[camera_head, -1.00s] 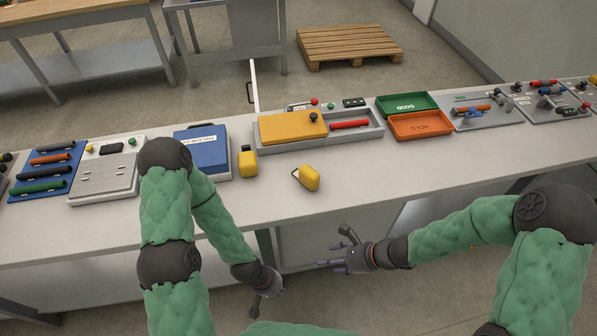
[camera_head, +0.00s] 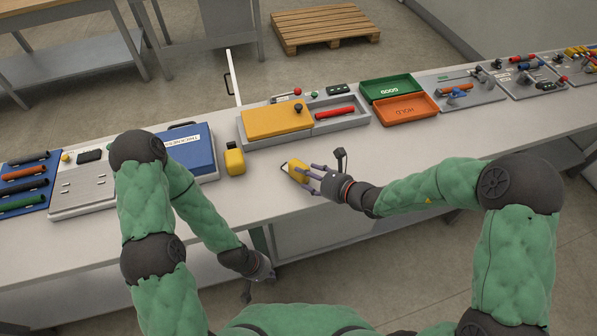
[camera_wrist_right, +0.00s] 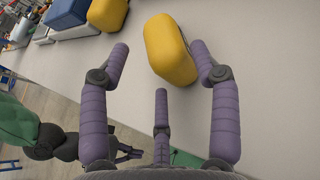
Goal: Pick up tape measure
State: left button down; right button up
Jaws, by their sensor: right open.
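The yellow tape measure (camera_head: 294,169) lies on the light bench top near its front edge. A thin loop-like part sticks out at its left end. It also shows in the right wrist view (camera_wrist_right: 170,48), between and just beyond my fingertips. My right gripper (camera_head: 316,173) is open, its purple fingers reaching over the right side of the tape measure. In the right wrist view one finger overlaps the right edge of the tape measure; I cannot tell if they touch. My left gripper (camera_head: 263,272) hangs low in front of the bench, apart from the tape measure, its fingers too unclear to read.
Another yellow object (camera_head: 235,160) stands left of the tape measure, beside a blue case (camera_head: 190,150). Behind are a grey tray with a yellow lid (camera_head: 277,121), a green tray (camera_head: 390,87) and an orange tray (camera_head: 407,108).

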jog(key=shift+b+x, duration=0.7)
jog(key=shift+x, duration=2.05)
jog(key=c, duration=1.1)
